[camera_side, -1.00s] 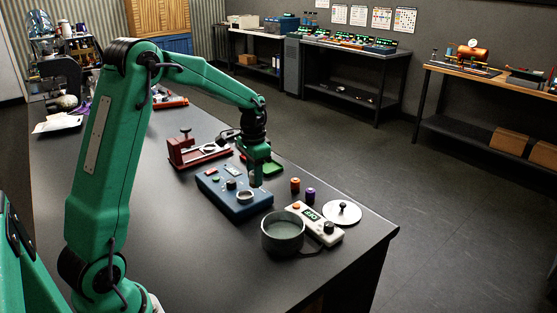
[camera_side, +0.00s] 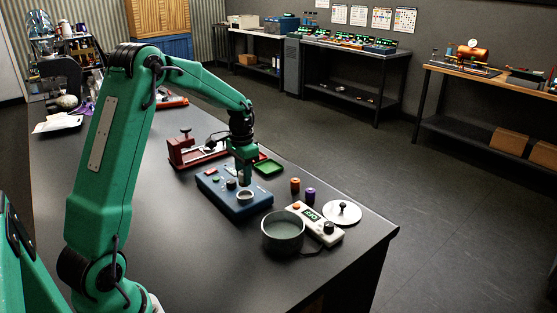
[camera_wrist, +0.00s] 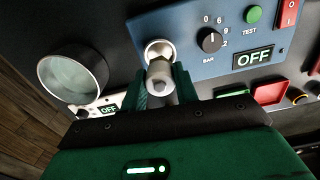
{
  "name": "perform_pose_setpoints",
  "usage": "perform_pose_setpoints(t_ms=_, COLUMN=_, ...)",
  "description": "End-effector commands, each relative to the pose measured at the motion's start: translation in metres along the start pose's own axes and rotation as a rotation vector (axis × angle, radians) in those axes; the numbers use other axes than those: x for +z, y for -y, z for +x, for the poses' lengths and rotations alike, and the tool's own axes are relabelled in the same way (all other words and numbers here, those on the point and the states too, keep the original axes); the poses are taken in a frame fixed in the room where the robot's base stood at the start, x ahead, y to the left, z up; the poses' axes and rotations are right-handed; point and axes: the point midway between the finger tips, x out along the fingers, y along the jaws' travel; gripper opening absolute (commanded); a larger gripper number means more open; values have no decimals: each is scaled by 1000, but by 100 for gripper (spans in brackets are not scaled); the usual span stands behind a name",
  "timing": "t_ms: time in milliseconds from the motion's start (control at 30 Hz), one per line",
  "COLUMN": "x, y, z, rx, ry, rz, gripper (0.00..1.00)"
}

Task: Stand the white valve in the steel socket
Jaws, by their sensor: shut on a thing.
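My gripper (camera_wrist: 160,88) is shut on the white valve (camera_wrist: 160,73), a short pale cylinder between the two green fingers in the wrist view. The steel socket (camera_wrist: 158,47) is a round metal ring on the blue test unit (camera_wrist: 196,72). The valve overlaps the socket's near edge in that view, and I cannot tell whether they touch. In the side view my gripper (camera_side: 243,180) points down just above and behind the socket (camera_side: 245,195) on the blue unit (camera_side: 225,202). The valve is too small to make out there.
A grey pot (camera_side: 283,232), a white meter (camera_side: 318,224) and a lid (camera_side: 342,212) stand to the right. Orange (camera_side: 295,184) and purple (camera_side: 310,194) pieces are near them. A green tray (camera_side: 270,167) and a red fixture (camera_side: 184,154) lie behind the unit.

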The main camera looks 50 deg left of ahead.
Motion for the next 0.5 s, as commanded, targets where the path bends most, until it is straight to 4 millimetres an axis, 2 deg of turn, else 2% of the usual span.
perform_pose_setpoints(t_ms=200, x=0, y=0, z=15, rx=1, ry=1, rz=0, gripper=3)
perform_pose_setpoints(t_ms=500, x=0, y=0, z=24, rx=0, ry=0, rz=0, gripper=3)
